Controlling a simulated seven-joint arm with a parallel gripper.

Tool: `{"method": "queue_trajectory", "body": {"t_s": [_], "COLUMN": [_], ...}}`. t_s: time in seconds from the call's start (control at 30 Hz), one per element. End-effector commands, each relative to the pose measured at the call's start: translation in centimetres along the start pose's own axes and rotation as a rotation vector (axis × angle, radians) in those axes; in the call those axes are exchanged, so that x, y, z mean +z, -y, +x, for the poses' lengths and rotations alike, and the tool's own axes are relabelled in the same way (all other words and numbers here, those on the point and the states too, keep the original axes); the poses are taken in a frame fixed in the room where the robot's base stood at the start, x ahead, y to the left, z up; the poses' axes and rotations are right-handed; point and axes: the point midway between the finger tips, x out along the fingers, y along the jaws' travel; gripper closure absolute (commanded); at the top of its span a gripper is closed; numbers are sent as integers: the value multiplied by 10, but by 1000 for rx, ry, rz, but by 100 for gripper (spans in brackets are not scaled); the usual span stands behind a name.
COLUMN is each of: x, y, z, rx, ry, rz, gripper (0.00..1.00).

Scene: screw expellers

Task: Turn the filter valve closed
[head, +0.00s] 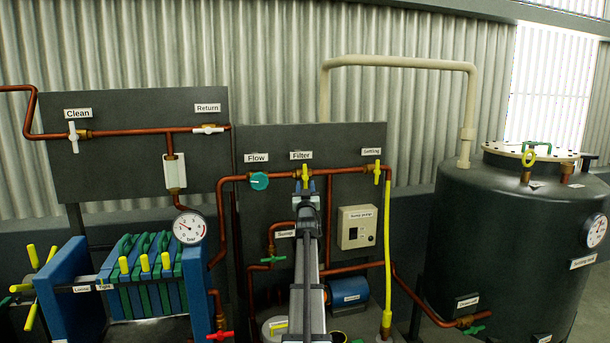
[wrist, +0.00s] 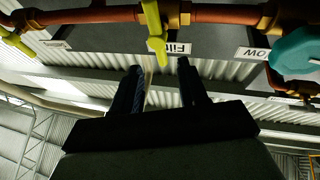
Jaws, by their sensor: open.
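The filter valve's yellow handle (head: 305,172) sits on the copper pipe under the "Filter" label (head: 301,155) and points up and down, across the pipe. In the wrist view the handle (wrist: 153,28) hangs across the pipe, its tip close to my fingertips. My gripper (head: 306,186) is just below the valve in the head view, with its arm rising from below. In the wrist view my gripper (wrist: 160,66) is open, its two dark fingers apart with nothing clearly held between them. Whether a finger touches the handle I cannot tell.
The teal flow valve (head: 259,181) is left of the filter valve; it also shows in the wrist view (wrist: 295,52). The yellow settling valve (head: 376,172) is to the right, with a yellow hose (head: 387,250) below. A pump switch box (head: 356,228) is mounted lower right.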

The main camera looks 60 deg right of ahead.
Motion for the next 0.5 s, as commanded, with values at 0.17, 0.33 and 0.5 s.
{"method": "queue_trajectory", "body": {"t_s": [0.17, 0.33, 0.5], "x": [1, 0, 0], "y": [0, 0, 0], "z": [37, 66, 84], "rx": [0, 0, 0], "ry": [1, 0, 0], "rz": [0, 0, 0], "gripper": [57, 57, 57]}}
